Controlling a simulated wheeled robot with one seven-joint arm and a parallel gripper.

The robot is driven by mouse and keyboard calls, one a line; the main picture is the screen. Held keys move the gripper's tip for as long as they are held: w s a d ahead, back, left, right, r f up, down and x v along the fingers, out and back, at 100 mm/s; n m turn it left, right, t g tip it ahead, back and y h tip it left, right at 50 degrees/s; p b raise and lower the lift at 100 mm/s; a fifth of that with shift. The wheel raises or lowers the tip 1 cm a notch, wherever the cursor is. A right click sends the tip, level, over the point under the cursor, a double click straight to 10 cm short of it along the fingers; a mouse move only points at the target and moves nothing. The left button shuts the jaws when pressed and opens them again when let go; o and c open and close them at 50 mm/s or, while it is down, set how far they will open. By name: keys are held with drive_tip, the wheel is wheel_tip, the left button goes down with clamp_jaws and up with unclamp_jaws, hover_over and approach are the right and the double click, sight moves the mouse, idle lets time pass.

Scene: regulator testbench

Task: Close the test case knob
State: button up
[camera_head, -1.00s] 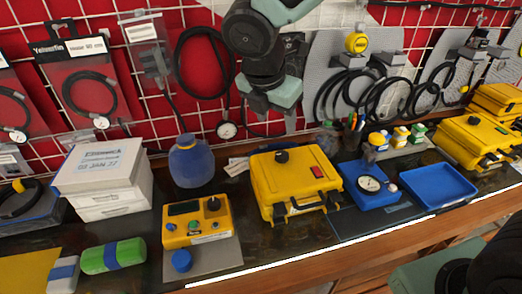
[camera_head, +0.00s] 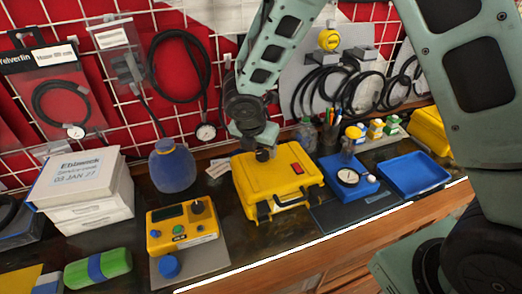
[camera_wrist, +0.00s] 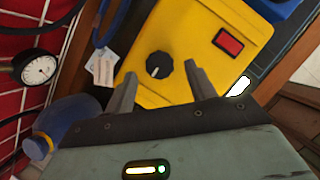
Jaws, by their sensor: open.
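The yellow test case (camera_head: 279,180) stands shut on the bench, with a red switch (camera_head: 297,168) on its lid. Its black knob (camera_wrist: 159,65) shows clearly in the wrist view, with a white mark on its top. In the head view the knob (camera_head: 263,155) is partly hidden under my gripper (camera_head: 258,142). In the wrist view my gripper (camera_wrist: 161,78) is open, with its two fingers apart near the knob, one to each side of it and a little nearer the camera. I cannot tell whether either finger touches the knob or the lid.
A yellow control box (camera_head: 182,227) and a blue bottle (camera_head: 172,168) stand left of the case. A blue gauge block (camera_head: 345,180) and blue tray (camera_head: 413,177) stand right. A pressure gauge (camera_wrist: 39,69) hangs on the red wall behind.

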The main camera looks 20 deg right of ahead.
drive_tip(key=shift+x, duration=1.15)
drive_tip(key=c, duration=1)
